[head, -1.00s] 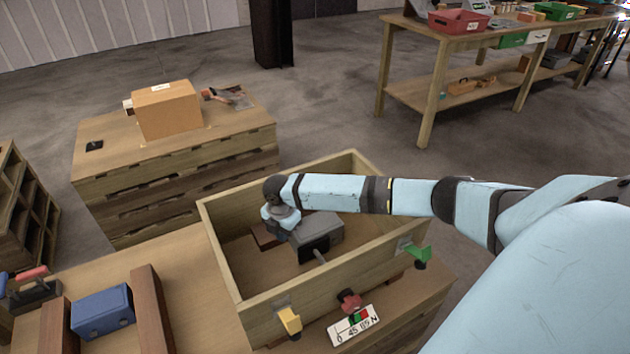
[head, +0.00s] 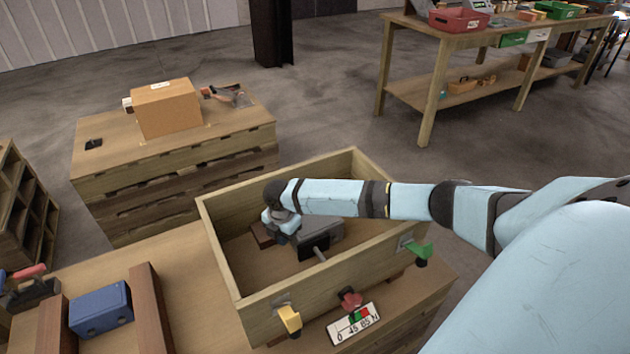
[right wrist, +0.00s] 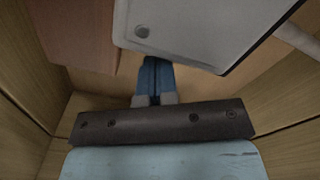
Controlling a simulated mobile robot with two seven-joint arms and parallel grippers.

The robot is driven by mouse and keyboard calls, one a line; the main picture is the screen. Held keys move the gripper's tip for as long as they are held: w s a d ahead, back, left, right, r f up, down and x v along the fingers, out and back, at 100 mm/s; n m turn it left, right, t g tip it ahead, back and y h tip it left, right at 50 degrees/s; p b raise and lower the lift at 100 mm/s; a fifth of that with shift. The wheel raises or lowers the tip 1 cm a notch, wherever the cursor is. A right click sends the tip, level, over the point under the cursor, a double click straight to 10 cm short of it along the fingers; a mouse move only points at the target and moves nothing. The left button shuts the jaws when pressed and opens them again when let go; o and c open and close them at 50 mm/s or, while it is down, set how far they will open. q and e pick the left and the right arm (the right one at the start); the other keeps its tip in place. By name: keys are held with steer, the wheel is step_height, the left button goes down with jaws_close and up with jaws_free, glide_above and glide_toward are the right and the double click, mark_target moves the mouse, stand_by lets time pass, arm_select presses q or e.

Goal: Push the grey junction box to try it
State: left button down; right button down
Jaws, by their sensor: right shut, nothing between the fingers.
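The grey junction box (head: 327,232) sits inside the wooden crate (head: 228,272), with a dark face and a pale stub towards the front. My right gripper (head: 286,238) is down in the crate at the box's left side, partly hidden by my own wrist in the head view. In the right wrist view, the gripper's fingers (right wrist: 154,82) are together and empty, and their tips reach the edge of the box (right wrist: 190,25). I cannot tell whether they press on it. My left gripper is not in view.
A brown block (head: 262,236) lies left of the junction box, close to my gripper. The crate walls enclose both. Yellow (head: 289,319), red (head: 350,300) and green (head: 419,251) fittings sit at the crate's front. A blue box (head: 101,310) stands left.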

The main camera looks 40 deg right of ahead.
steer(key=shift+d, duration=0.3)
stand_by(0.4)
arm_select(q)
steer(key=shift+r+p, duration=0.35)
steer(key=shift+p, duration=0.2)
arm_select(e)
steer(key=shift+d, duration=0.35)
stand_by(1.4)
steer(key=shift+a, duration=0.1)
